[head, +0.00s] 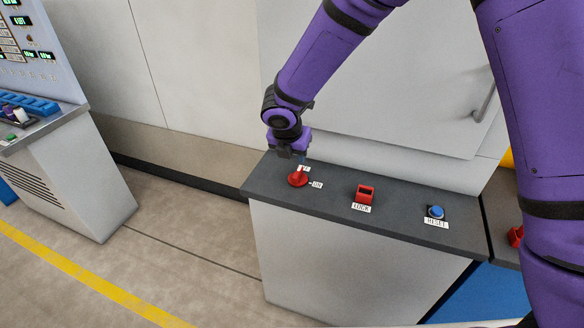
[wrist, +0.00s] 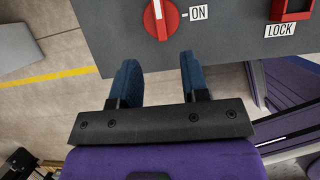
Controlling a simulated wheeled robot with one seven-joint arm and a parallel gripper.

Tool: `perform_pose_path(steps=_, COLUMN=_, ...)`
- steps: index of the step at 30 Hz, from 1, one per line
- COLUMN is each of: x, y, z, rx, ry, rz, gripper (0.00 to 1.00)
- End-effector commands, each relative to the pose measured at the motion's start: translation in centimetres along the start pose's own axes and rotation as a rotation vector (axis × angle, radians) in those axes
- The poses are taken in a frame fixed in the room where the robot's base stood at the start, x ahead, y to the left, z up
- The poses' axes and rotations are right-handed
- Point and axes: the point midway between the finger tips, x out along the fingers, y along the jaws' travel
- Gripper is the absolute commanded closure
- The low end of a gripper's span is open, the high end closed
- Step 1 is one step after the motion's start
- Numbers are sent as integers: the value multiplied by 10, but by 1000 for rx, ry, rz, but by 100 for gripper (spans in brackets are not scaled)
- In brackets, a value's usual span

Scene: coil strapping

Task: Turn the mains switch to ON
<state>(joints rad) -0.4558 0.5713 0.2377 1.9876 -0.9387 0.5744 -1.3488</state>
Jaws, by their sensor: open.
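The mains switch (head: 297,181) is a red round rotary switch with a raised handle on the dark top of a grey cabinet. In the wrist view the switch (wrist: 161,20) is at the top edge and partly cut off. Its handle, with a white stripe, lies along the picture's vertical, roughly square to the mark at the ON label (wrist: 198,12) on its right. My gripper (wrist: 157,62) is open and empty, its two blue fingers either side of the switch's line but short of it. In the head view my gripper (head: 303,157) is just behind and above the switch, partly hiding a second label.
A red LOCK part (head: 365,193) and a blue RESET button (head: 436,211) sit farther right on the cabinet top (head: 400,215). A pale wall panel stands close behind. A control console (head: 60,150) is at the left, with open floor between.

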Motion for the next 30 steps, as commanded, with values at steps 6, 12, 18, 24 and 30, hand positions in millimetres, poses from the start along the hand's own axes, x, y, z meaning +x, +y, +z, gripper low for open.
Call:
perform_pose_path(steps=6, x=21, y=0, z=-1, rx=-6, ry=2, rz=-2, gripper=58)
perform_pose_path(steps=12, x=57, y=0, z=-2, rx=-4, ry=2, rz=-2, gripper=58)
perform_pose_path(steps=18, x=88, y=0, z=-1, rx=-3, ry=2, rz=-2, gripper=58)
perform_pose_path(steps=24, x=104, y=0, z=0, rx=-1, ry=1, rz=0, gripper=58)
perform_pose_path(steps=30, x=108, y=0, z=0, rx=-2, ry=0, rz=1, gripper=58)
